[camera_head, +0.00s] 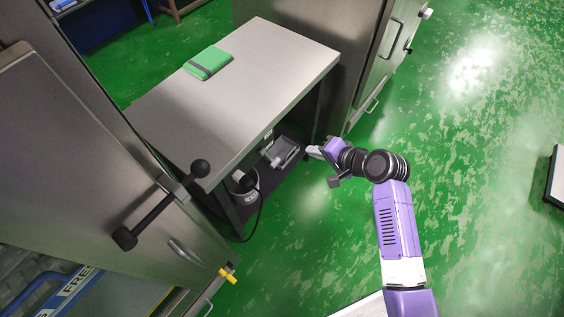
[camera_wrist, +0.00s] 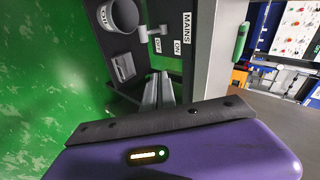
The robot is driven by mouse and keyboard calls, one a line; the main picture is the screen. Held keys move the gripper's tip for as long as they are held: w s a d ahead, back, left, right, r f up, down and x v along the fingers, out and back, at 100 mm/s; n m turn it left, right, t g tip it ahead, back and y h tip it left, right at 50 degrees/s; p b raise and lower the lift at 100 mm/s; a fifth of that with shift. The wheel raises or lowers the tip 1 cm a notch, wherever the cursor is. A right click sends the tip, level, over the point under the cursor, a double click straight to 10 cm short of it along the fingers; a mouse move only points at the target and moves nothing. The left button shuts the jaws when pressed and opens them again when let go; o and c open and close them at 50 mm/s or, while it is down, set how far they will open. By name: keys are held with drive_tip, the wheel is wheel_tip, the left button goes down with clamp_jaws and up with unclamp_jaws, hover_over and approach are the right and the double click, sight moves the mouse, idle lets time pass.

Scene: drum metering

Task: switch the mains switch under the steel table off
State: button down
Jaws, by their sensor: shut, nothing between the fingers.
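The mains switch shows in the wrist view as a small grey lever (camera_wrist: 152,32) on a dark panel. A MAINS label (camera_wrist: 187,27) and smaller ON and OFF labels are beside it. I cannot tell for sure which label the lever points to. The steel table (camera_head: 250,75) stands left of my arm in the head view, with the switch area in shadow under its edge. My gripper (camera_head: 313,152) is shut and empty, at the table's open side. In the wrist view its fingertips (camera_wrist: 159,88) point toward the panel, apart from the lever.
A green case (camera_head: 208,62) lies on top. Steel cabinets stand at both ends, one with a black-knobbed handle (camera_head: 165,205).

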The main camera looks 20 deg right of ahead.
wheel_tip(320, 180, down, 2)
drive_tip(key=s+a+g+y, duration=0.1)
drive_tip(key=s+a, duration=0.1)
drive_tip(key=b, duration=0.2)
approach(277, 163)
drive_tip(key=shift+m+g, duration=0.3)
drive_tip(key=x, duration=0.6)
drive_tip(key=shift+w+a+f, duration=0.1)
drive_tip(key=shift+w+f, duration=0.05)
drive_tip(key=shift+w, duration=0.3)
drive_tip(key=f+b, duration=0.1)
drive_tip(key=b, duration=0.1)
drive_tip(key=f+t+b, duration=0.1)
drive_tip(key=shift+w+a+y+b, duration=0.2)
drive_tip(key=shift+y+b, duration=0.2)
drive_tip(key=shift+f, duration=0.15)
